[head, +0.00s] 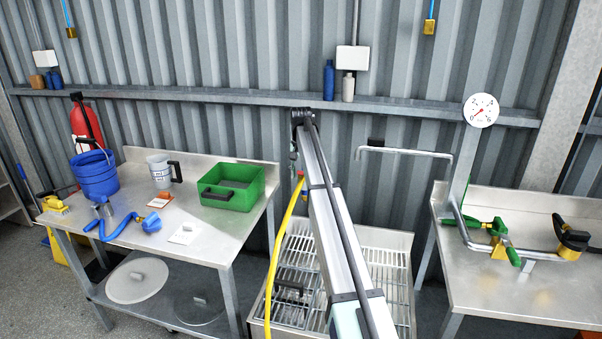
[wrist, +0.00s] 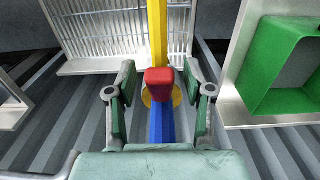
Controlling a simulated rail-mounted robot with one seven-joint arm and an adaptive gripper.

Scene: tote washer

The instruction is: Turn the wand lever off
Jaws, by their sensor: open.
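A red block-shaped handle (wrist: 160,82), which looks like the wand lever, sits over a yellow round collar (wrist: 147,98). A yellow hose (wrist: 157,25) and a blue pipe (wrist: 162,125) meet there. My gripper (wrist: 159,78) is open, with one finger on each side of the red handle and visible gaps between. I cannot tell whether the fingertips are level with it in depth. In the head view a small red piece (head: 301,175) shows at the top of the yellow hose (head: 282,245), left of my arm. My gripper is mostly hidden there.
A wire-rack basin (head: 390,270) stands below my arm. The left table (head: 225,225) holds a green tote (head: 255,190), a blue bucket (head: 97,185) and a blue spray hose (head: 130,225). The right table (head: 480,285) carries a green-and-yellow clamp fixture (head: 500,237). A metal rail (head: 405,152) juts out beside my arm.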

